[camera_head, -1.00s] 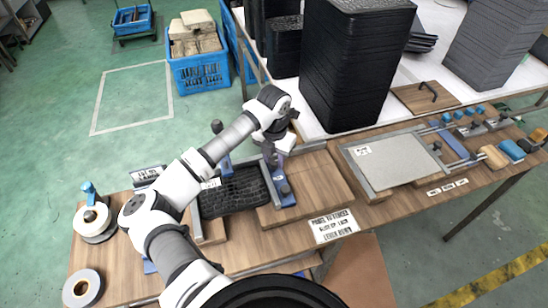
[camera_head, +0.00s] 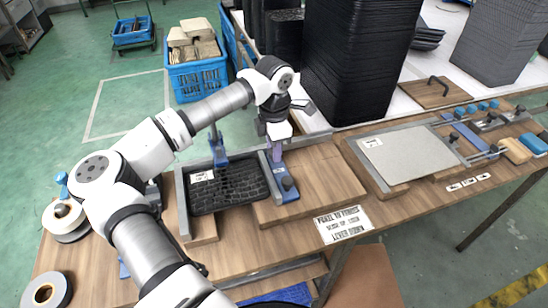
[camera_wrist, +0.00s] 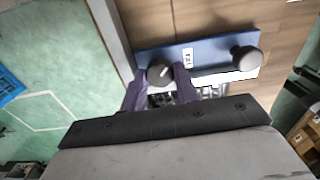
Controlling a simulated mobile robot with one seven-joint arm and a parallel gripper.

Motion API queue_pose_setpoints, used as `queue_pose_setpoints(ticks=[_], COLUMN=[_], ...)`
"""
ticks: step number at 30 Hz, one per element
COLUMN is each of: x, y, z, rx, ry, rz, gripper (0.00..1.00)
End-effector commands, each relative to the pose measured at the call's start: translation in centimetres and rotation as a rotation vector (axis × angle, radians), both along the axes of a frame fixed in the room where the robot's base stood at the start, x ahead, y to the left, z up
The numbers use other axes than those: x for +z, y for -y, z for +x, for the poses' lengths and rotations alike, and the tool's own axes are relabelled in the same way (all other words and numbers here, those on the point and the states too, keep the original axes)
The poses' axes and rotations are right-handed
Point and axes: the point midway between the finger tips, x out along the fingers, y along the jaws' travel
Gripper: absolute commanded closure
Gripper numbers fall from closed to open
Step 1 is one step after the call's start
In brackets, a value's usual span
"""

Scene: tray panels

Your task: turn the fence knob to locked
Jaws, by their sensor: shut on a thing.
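The blue fence plate (camera_head: 289,196) stands at the right edge of the black tray panel (camera_head: 228,188) in the head view. It carries two dark knobs. The knob nearer the bench front (camera_head: 287,184) is free; it also shows in the wrist view (camera_wrist: 245,59). The other knob (camera_wrist: 159,72) has a pale mark on top and sits between the purple fingers of my gripper (camera_wrist: 160,88). In the head view my gripper (camera_head: 276,158) points down at the far end of the plate and hides that knob. A small white label (camera_wrist: 188,58) lies between the knobs; its text is unreadable.
Tall black stacks (camera_head: 345,60) stand close behind the arm. A wooden board (camera_head: 322,178) lies right of the fence. A grey plate (camera_head: 408,155) with rods and clamps is farther right. Tape rolls (camera_head: 46,290) lie at the left.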

Motion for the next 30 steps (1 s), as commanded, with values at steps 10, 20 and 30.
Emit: queue_pose_setpoints(ticks=[10,20,30], x=[-0.31,-0.13,-0.01], y=[-0.04,-0.03,-0.01], z=[0.04,0.03,0.01], rx=[-0.328,-0.608,-0.781], ry=[0.001,0.001,0.0], rz=[0.002,0.0,-0.001], gripper=[0.93,0.93,0.93])
